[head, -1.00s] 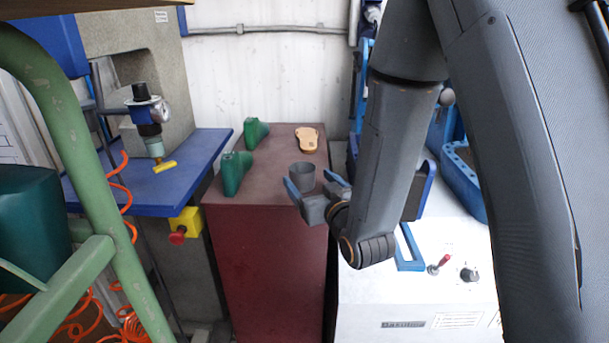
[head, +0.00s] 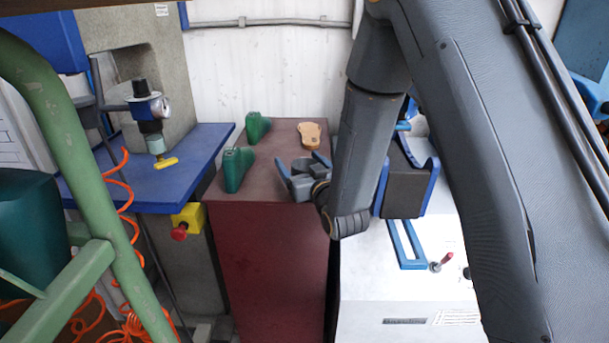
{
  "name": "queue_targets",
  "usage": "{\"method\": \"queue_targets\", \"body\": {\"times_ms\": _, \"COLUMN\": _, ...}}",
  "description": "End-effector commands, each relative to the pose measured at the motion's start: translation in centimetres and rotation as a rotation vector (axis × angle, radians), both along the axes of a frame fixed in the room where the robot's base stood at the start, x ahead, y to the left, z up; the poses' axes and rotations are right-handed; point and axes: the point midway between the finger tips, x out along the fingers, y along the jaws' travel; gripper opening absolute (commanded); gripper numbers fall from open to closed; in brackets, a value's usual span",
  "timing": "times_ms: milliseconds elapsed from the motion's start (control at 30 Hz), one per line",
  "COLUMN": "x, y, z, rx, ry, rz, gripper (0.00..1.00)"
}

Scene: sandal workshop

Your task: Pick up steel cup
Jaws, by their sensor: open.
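The steel cup (head: 304,164) is a small dark grey cup on the brown-red cabinet top, near its right side. My gripper (head: 300,164) is open, with one blue-edged finger to the left of the cup and the other to its right. The gripper body hides the lower front of the cup. I cannot tell whether either finger touches it.
Two green shoe lasts (head: 236,168) stand left of the cup on the cabinet (head: 268,192). A tan sandal sole (head: 310,134) lies behind it. A blue bench (head: 165,180) is at left, a white machine (head: 400,285) at right.

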Motion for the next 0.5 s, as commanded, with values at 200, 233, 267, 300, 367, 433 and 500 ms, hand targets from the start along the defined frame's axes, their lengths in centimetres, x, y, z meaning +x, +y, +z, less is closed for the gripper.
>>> {"method": "queue_targets", "body": {"times_ms": 200, "x": -0.04, "y": 0.12, "z": 0.01, "rx": 0.0, "ry": 0.0, "rz": 0.002, "gripper": 0.66}}
{"method": "queue_targets", "body": {"times_ms": 233, "x": -0.05, "y": 0.12, "z": 0.01, "rx": 0.0, "ry": 0.0, "rz": 0.002, "gripper": 0.61}}
{"method": "queue_targets", "body": {"times_ms": 267, "x": -0.05, "y": 0.12, "z": 0.01, "rx": 0.0, "ry": 0.0, "rz": 0.002, "gripper": 0.56}}
{"method": "queue_targets", "body": {"times_ms": 300, "x": -0.05, "y": 0.12, "z": 0.02, "rx": 0.0, "ry": 0.0, "rz": 0.002, "gripper": 0.49}}
{"method": "queue_targets", "body": {"times_ms": 367, "x": -0.05, "y": 0.12, "z": 0.02, "rx": 0.0, "ry": 0.0, "rz": 0.002, "gripper": 0.39}}
{"method": "queue_targets", "body": {"times_ms": 433, "x": -0.05, "y": 0.12, "z": 0.04, "rx": 0.0, "ry": -0.001, "rz": 0.002, "gripper": 0.32}}
{"method": "queue_targets", "body": {"times_ms": 500, "x": -0.05, "y": 0.12, "z": 0.04, "rx": 0.0, "ry": -0.001, "rz": 0.002, "gripper": 0.32}}
